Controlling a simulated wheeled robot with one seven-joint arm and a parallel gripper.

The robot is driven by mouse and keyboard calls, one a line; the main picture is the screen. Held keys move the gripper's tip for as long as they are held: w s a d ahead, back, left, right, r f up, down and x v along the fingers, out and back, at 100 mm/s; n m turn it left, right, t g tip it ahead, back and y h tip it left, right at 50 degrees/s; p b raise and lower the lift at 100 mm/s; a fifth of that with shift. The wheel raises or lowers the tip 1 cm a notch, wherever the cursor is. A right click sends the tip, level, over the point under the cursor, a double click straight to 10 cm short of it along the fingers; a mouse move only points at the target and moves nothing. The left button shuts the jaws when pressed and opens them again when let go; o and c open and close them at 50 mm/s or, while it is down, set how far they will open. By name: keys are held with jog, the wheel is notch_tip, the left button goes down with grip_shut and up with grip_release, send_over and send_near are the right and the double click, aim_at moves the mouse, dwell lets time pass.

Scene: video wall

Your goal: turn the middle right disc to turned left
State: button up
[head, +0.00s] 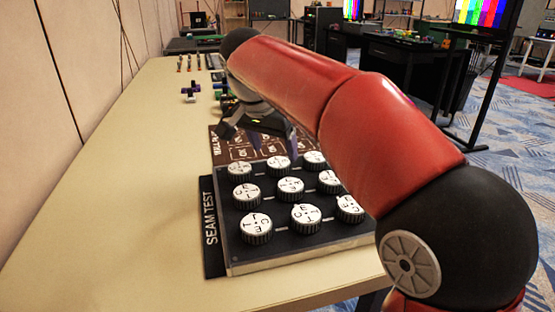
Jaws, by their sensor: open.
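A dark panel (278,240) lies on the table with white-topped round discs in three rows of three. The middle right disc (330,180) is partly hidden behind my red arm. The letters on its top are too small and covered to read, so I cannot tell which way it is turned. The middle centre disc (290,186) and middle left disc (247,191) show clearly. My gripper (262,138) is open above the far side of the panel, beyond the back row of discs. It appears apart from the discs, and my arm partly covers it.
A strip marked SEAM TEST (209,222) runs along the panel's left side. A brown labelled board (238,148) lies behind it. Small coloured parts (190,92) lie farther back on the table. The table's left side (120,210) is clear.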

aim_at(279, 162)
jog(key=shift+x, duration=2.3)
jog(key=shift+c, duration=0.4)
jog(key=c, duration=0.9)
jog(key=shift+s, duration=0.1)
jog(key=shift+n, duration=0.3)
